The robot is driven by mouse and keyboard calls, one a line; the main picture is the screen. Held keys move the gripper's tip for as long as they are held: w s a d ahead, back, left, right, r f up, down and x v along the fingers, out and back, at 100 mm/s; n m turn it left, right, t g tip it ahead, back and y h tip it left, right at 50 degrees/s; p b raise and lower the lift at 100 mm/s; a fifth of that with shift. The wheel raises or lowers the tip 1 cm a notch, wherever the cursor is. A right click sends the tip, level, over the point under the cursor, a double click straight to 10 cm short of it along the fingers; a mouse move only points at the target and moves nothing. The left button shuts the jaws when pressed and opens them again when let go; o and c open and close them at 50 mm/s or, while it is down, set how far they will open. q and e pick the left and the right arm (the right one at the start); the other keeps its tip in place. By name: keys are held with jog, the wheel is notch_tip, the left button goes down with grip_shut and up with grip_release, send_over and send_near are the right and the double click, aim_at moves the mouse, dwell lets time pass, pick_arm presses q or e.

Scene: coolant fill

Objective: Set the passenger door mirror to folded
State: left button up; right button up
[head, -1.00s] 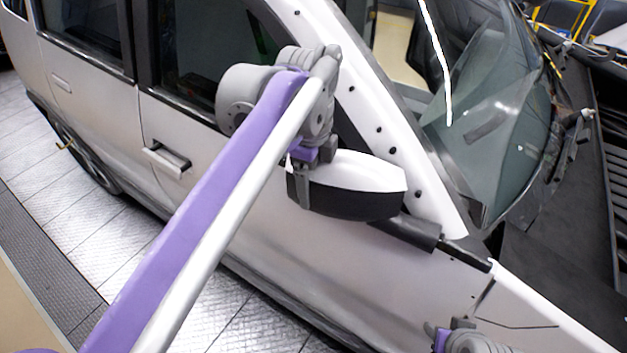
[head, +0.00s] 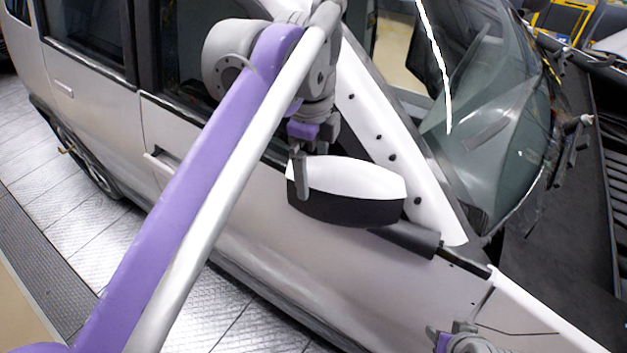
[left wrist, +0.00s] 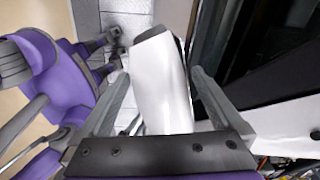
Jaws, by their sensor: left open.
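The passenger door mirror (head: 348,178), with a white shell over a black lower part, extends left from its dark mount (head: 408,238) on the front door. Its exact angle to the door is hard to judge. My left gripper (head: 308,165) is open at the mirror's left end, one finger in front of the white shell. In the left wrist view, the mirror (left wrist: 162,85) lies between the spread fingers of my left gripper (left wrist: 162,68), with gaps visible beside it. Part of my right arm shows at the bottom right of the head view; its fingers cannot be made out.
The silver-white car door (head: 300,270) stands close behind the mirror, with a door handle (head: 158,166) to the left, partly behind my arm. The windshield (head: 490,120) and open engine bay are at the right. Tiled floor (head: 60,210) is clear at the left.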

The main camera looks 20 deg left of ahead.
pick_arm(q)
notch_tip(320, 180, up, 5)
jog(key=shift+s, duration=0.15)
pick_arm(e)
jog(key=shift+w+r, duration=0.25)
jog(key=shift+r, duration=0.2)
